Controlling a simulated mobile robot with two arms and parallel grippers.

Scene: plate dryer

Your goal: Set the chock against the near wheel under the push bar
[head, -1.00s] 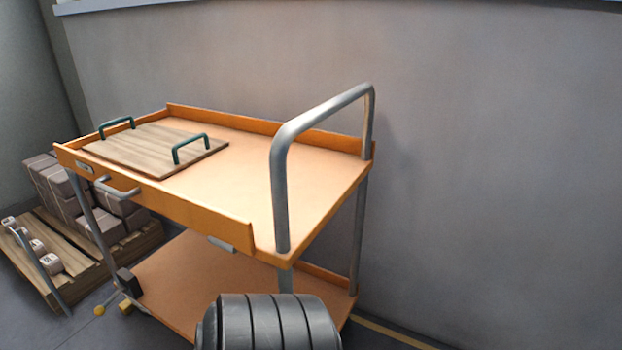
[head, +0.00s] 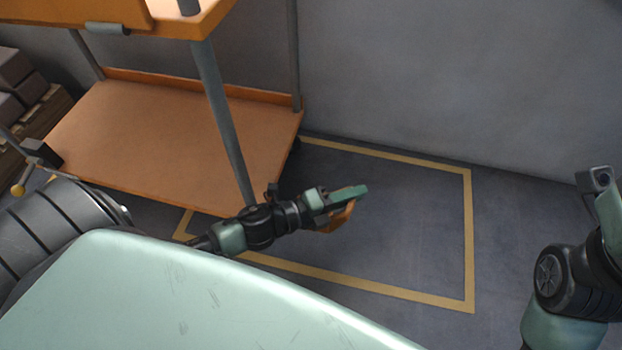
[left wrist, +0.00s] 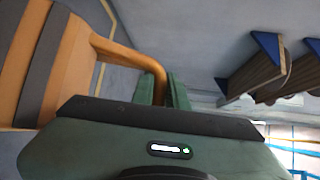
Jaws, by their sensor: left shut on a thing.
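My left gripper (head: 346,197) is shut on the orange chock (head: 338,219), above the floor to the right of the cart's lower shelf (head: 160,140). In the left wrist view the chock (left wrist: 70,68) is large, orange with a grey band, and its bent orange handle runs between the green fingers (left wrist: 165,88). The foot of the push bar (head: 188,6) shows at the top edge of the head view. The near wheel does not show; the area below the shelf's near corner is partly behind my left arm. My right arm (head: 575,280) is at the right edge; its fingers are not visible.
A yellow-lined rectangle (head: 470,240) marks clear floor right of the cart. A cart leg (head: 225,125) stands close to my left arm. The grey wall (head: 440,70) is behind. A pallet with boxes (head: 22,88) is at the far left.

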